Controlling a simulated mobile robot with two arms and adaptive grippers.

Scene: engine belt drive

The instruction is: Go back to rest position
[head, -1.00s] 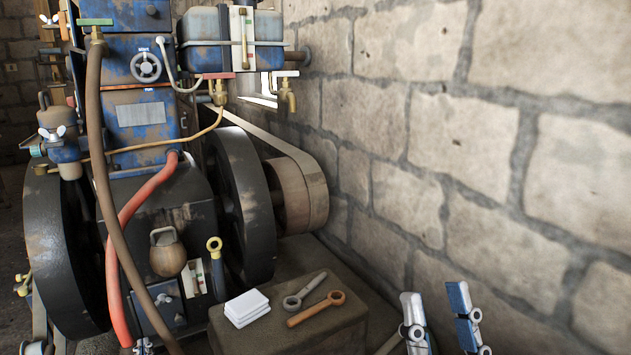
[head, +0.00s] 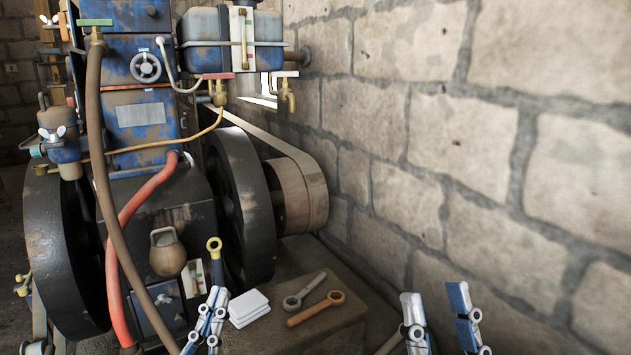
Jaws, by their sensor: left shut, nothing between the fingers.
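My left gripper (head: 216,293) is at the bottom left of centre, in front of the engine and beside the left end of the wooden block. Its fingers are together with nothing between them. My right gripper (head: 434,290) is at the bottom right, before the stone wall. Its two blue and white fingers stand wide apart and it holds nothing. The blue and black engine (head: 138,112) fills the left side, with a belt (head: 313,180) around the pulley (head: 289,196) on its right.
A wooden block (head: 335,322) stands between my grippers. On it lie a white stack (head: 249,308), a grey wrench (head: 303,292) and an orange wrench (head: 316,309). A red hose (head: 137,205) and a brown hose (head: 98,160) hang before the engine. The stone wall (head: 450,130) closes the right side.

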